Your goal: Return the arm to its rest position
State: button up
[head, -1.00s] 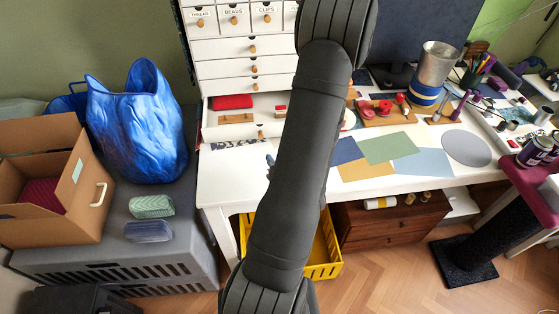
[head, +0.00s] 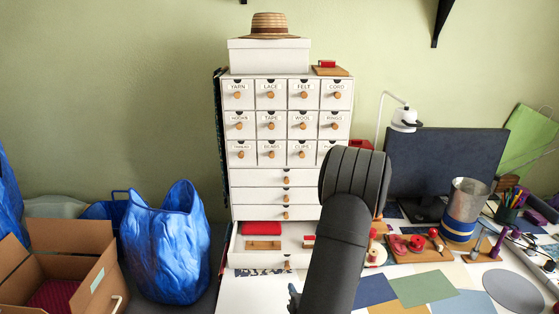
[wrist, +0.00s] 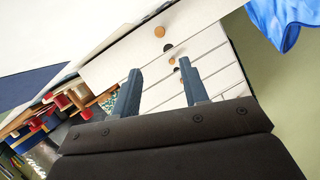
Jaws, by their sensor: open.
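My gripper (wrist: 160,67) shows in the wrist view with its two blue-grey fingers apart and nothing between them. Behind the fingers are the white drawer fronts (wrist: 200,62) with round wooden knobs. In the head view my dark arm rises from the bottom in front of the white drawer cabinet (head: 272,178). Most of my gripper is hidden behind the arm there; only a small blue-grey piece shows at the arm's left side, low in the picture.
One drawer (head: 270,243) stands pulled out, with a red item in it. A blue bag (head: 165,240) and an open cardboard box (head: 95,262) stand at the left. A monitor (head: 445,165), a metal can (head: 463,205) and coloured sheets (head: 424,287) are on the desk at the right.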

aim_at(288, 267)
jog(key=x, duration=1.3)
jog(key=shift+w+f, duration=0.15)
jog(key=shift+w, duration=0.05)
jog(key=shift+s, duration=0.1)
jog(key=v, duration=1.7)
jog(key=shift+x, duration=8.65)
jog(key=shift+w, duration=0.4)
jog(key=shift+d, duration=0.1)
